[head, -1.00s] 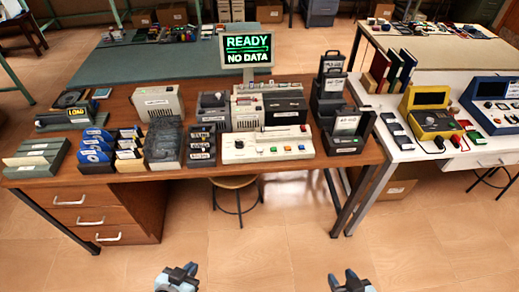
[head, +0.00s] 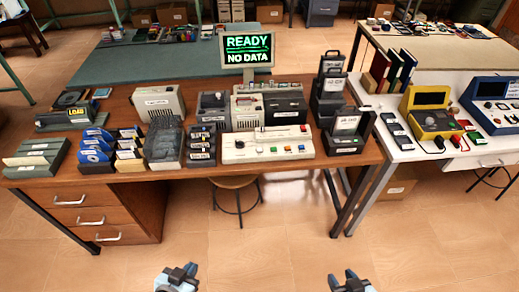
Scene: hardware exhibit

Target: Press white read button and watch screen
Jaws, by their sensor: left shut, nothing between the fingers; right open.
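A white control panel (head: 266,150) lies at the front edge of the brown desk. It carries several coloured buttons and a dark knob; a pale spot near its left end (head: 239,144) may be a white button, too small to be sure. Behind it a screen (head: 247,49) shows green "READY" and white "NO DATA". My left gripper (head: 180,272) is at the bottom of the head view, shut and empty. My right gripper (head: 343,278) is at the bottom right of centre, open and empty. Both are in front of the desk, well apart from the panel.
The brown desk (head: 95,187) also bears blue disk folders (head: 93,150), a dark cartridge rack (head: 201,145), grey machines (head: 268,105) and dark bins (head: 343,130). A stool (head: 233,183) stands under it. A white table (head: 460,160) with yellow and blue devices adjoins at right. Floor in front is clear.

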